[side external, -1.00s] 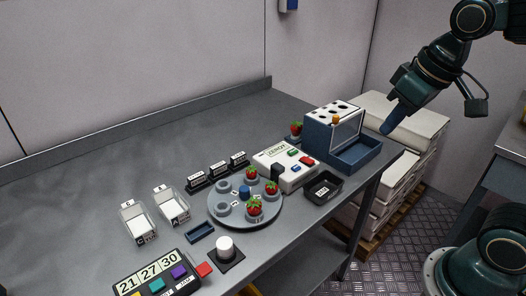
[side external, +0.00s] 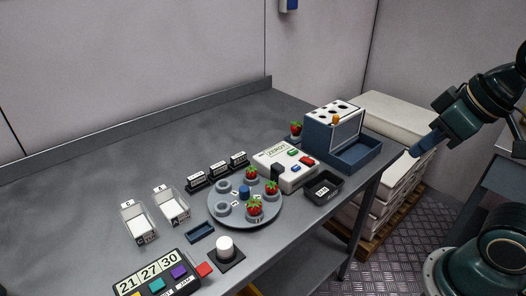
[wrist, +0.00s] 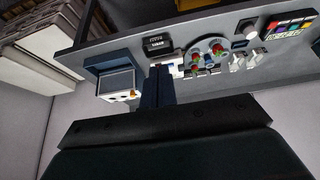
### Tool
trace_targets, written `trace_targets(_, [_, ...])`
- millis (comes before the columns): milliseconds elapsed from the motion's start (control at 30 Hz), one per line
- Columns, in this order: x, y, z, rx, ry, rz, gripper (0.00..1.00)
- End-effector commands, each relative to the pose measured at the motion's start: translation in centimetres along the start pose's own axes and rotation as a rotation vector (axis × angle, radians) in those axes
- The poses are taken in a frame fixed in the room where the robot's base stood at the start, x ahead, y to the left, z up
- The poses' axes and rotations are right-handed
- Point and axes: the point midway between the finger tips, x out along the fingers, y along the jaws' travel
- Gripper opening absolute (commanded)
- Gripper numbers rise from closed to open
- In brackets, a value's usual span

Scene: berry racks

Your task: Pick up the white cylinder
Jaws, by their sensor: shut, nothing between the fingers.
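The white cylinder (side external: 224,243) stands upright on a small dark square pad (side external: 227,259) near the table's front edge in the side external view. In the wrist view a small white round thing (wrist: 252,32) near the coloured button panel looks like the same cylinder. My gripper (side external: 413,152) is shut and empty, at the right of the side external view, beyond the table's right end and far from the cylinder. Its shut fingers (wrist: 157,92) also show at the middle of the wrist view.
A round grey tray (side external: 245,218) with strawberries stands behind the cylinder. A white scale (side external: 270,158), a black bin (side external: 323,187) and a blue-and-white rack box (side external: 333,145) stand to the right. A button panel (side external: 158,278) is left of the cylinder. The table's left rear is clear.

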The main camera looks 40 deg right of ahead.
Motion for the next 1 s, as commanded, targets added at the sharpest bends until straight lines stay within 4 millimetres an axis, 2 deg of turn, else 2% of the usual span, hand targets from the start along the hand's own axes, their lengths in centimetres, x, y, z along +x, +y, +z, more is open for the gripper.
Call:
trace_targets(367, [0.0, 0.0, -0.02, 0.0, 0.0, 0.0, 0.0])
trace_targets(633, [0.0, 0.0, -0.02, 0.0, 0.0, 0.0, 0.53])
trace_targets(667, [0.0, 0.0, -0.03, 0.0, 0.0, 0.0, 0.56])
trace_targets(1000, [0.0, -0.07, -0.18, -0.007, -0.002, -0.002, 0.56])
